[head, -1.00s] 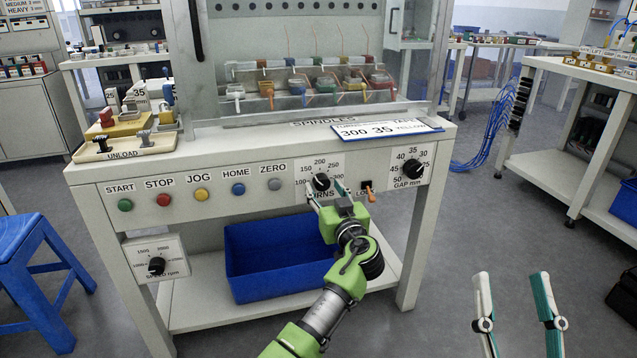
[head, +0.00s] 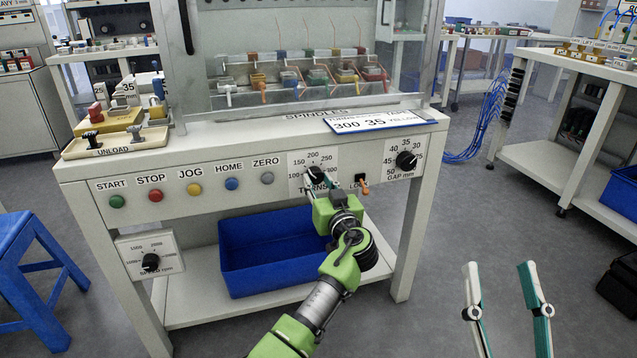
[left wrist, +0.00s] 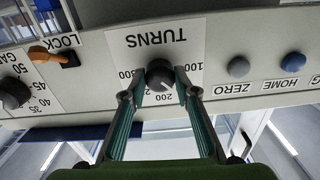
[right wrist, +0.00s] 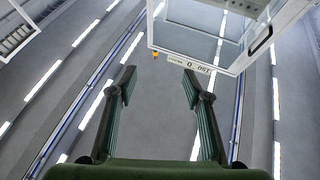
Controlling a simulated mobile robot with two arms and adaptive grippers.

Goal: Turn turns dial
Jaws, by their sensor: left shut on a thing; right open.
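The TURNS dial is a black knob (head: 315,174) on a white scale plate on the machine's front panel, marked from 100 up past 250. My left gripper (head: 321,188) is at the knob, and its arm hides part of the plate in the head view. In the left wrist view, its fingers stand on both sides of the knob (left wrist: 160,75), and the plate appears upside down. The left gripper is shut on the knob. My right gripper (head: 498,268) is open and empty, low at the right of the head view, over the floor.
An orange LOCK lever (head: 364,187) and the GAP dial (head: 406,160) are right of the TURNS dial. Several coloured buttons (head: 193,188) run to its left. A card (head: 385,122) reading 300, 35, YELLOW lies on the machine top. A blue bin (head: 270,250) sits below.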

